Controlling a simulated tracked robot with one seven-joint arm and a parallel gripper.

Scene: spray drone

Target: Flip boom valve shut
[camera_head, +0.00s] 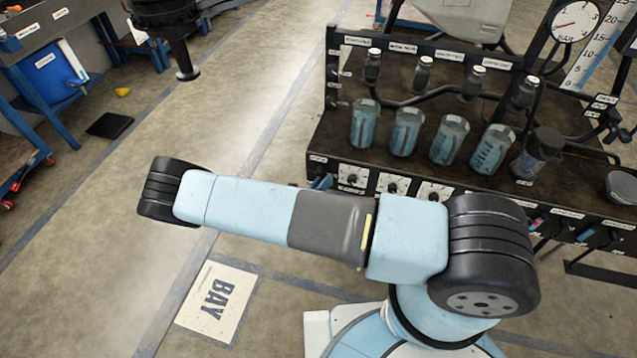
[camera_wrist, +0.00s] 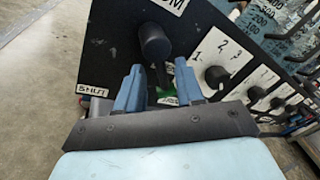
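The boom valve shows in the wrist view as a black lever with a round knob (camera_wrist: 154,42) on a dark panel, under a white label ending in "OM". The lever hangs down from the knob, between my fingers. A "SHUT" label (camera_wrist: 92,90) is at its left. A green-edged label (camera_wrist: 170,100) below is mostly hidden by my right finger. My gripper (camera_wrist: 158,78) has two blue fingers spread on either side of the lever, with gaps visible; I cannot tell whether either finger touches it.
Numbered black knobs (camera_wrist: 217,76) sit close right of my gripper on the same panel. The bench (camera_head: 335,130) carries several clear blue-tinted jars (camera_head: 408,131), hoses and a round pressure gauge (camera_head: 576,21). A "BAY" floor sign (camera_head: 216,301) lies left; the floor there is open.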

